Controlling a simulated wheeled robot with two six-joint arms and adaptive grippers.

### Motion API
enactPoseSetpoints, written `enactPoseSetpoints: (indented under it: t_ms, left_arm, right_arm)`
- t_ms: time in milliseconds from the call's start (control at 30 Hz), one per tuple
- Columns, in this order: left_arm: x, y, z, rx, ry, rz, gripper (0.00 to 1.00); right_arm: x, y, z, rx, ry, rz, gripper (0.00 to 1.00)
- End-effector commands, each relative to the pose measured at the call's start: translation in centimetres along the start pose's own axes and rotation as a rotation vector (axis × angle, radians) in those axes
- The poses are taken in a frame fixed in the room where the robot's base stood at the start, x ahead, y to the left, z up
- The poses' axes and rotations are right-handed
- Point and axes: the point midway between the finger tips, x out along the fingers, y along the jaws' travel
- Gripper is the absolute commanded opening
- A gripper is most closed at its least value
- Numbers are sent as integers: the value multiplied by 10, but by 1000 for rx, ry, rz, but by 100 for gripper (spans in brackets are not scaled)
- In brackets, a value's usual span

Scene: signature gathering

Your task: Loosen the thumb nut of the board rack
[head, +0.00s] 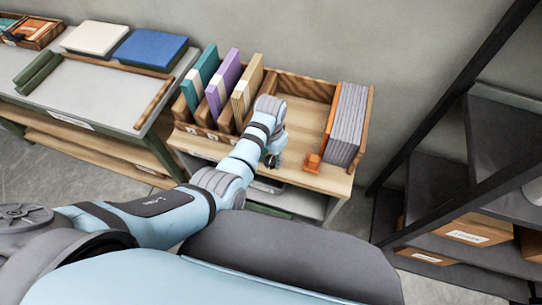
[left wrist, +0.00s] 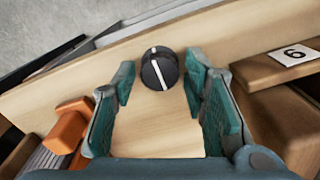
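The thumb nut (left wrist: 160,70) is a round black knob with a white line across its top, on a pale wooden surface in the left wrist view. My left gripper (left wrist: 160,82) is open, with one teal-padded finger on each side of the nut and a gap on both sides. In the head view my left gripper (head: 271,160) points down at the front of the wooden board rack (head: 303,86); the nut is hidden there by the arm. The rack holds teal, purple and tan boards at left and grey boards (head: 347,124) at right. My right gripper is not in view.
An orange block (head: 312,162) sits beside the grey boards; it also shows in the left wrist view (left wrist: 67,126). A table (head: 95,92) with a blue pad (head: 150,50) stands at left. A dark shelf (head: 470,180) stands at right.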

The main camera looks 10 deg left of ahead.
Motion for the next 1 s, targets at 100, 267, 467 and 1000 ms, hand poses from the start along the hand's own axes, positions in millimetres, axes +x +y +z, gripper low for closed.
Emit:
enactPoseSetpoints:
  t_ms: [100,267,467,1000]
  left_arm:
    - [0,0,0,0,0,0,16]
    - [0,0,0,0,0,0,3]
    - [-1,0,0,-21,0,0,3]
    - [-3,1,0,-366,0,1,3]
  right_arm:
    - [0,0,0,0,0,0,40]
    - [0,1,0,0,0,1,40]
    - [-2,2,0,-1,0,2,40]
    - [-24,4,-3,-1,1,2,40]
